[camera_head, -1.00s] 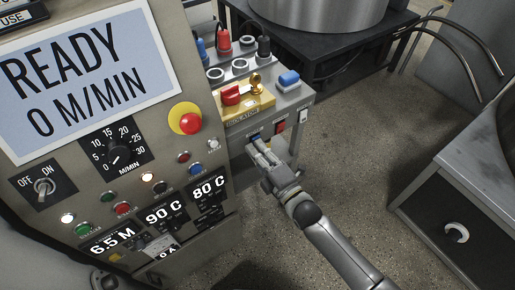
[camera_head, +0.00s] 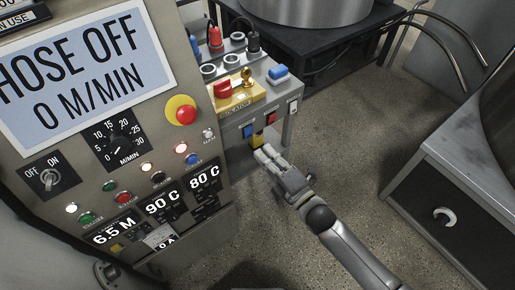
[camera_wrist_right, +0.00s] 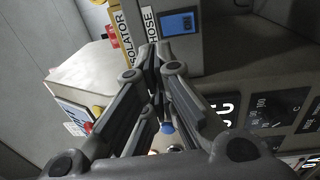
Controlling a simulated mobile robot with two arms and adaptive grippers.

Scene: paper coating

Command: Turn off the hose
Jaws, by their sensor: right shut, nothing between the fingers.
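The display (camera_head: 75,65) on the control panel reads "HOSE OFF" and "0 M/MIN". A blue rocker switch (camera_head: 247,131) sits on the front of the small side box, left of a red and a white switch. My right gripper (camera_head: 262,152) is shut and empty. Its fingertips are just below and right of the blue switch, seemingly apart from it. The fingertips also show in the right wrist view (camera_wrist_right: 154,52). My left gripper is out of view.
The side box also carries a red knob on a yellow isolator plate (camera_head: 240,97) and a blue button (camera_head: 278,71). A red emergency button (camera_head: 185,114) sticks out of the panel. A grey cabinet (camera_head: 450,170) stands at the right. The floor between is clear.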

